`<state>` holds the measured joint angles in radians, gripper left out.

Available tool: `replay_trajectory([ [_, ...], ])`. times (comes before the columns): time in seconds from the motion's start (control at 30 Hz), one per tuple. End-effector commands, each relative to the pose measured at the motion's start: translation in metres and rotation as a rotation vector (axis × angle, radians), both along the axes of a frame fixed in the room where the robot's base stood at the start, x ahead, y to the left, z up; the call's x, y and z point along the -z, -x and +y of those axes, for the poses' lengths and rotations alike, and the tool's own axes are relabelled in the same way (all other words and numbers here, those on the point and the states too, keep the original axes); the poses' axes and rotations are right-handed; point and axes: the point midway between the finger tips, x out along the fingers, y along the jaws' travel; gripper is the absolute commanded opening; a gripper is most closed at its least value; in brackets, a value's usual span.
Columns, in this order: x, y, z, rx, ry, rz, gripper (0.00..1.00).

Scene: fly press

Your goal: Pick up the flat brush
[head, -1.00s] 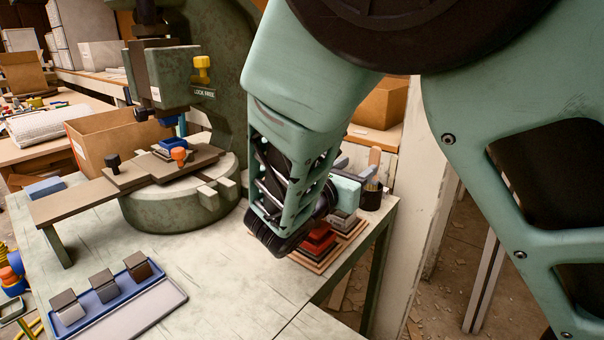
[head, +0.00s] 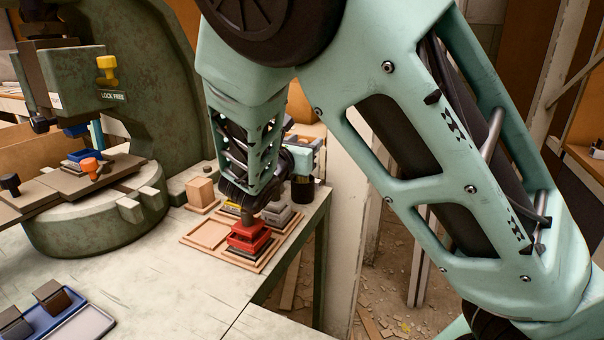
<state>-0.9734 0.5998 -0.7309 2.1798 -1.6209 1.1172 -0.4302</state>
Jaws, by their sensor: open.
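The flat brush is not clearly visible now. A black cup (head: 302,190) stands at the back right corner of the bench; in the earlier view an upright wooden handle showed above it. My gripper (head: 316,154) is at the end of my bent forearm, just above the cup in the picture. It points away from the camera, and my wrist hides most of its fingers. It is open. I cannot tell whether the fingers are around the handle or beside it.
A wooden tray (head: 206,234) in front of the cup holds a red stacked block (head: 248,236) and grey ones (head: 277,213). A wooden block (head: 200,192) stands behind it. The green fly press (head: 95,212) fills the left.

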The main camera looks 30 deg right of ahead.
Motion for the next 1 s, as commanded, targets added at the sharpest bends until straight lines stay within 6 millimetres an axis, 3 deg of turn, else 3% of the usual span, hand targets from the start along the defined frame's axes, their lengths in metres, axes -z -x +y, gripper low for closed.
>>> replay_trajectory([
  [0.07, 0.0, 0.0, 0.0, 0.0, 0.0, 0.0, 0.46],
  [0.1, 0.0, 0.0, 0.0, 0.0, 0.0, 0.0, 0.41],
  [0.23, 0.0, 0.0, 0.0, 0.0, 0.0, 0.0, 0.05],
  [0.27, 0.0, 0.0, 0.0, 0.0, 0.0, 0.0, 0.0],
  [0.63, -0.008, 0.0, 0.001, -0.001, -0.001, -0.002, 0.0],
  [1.0, -0.077, 0.0, 0.001, -0.001, -0.003, -0.003, 0.0],
])
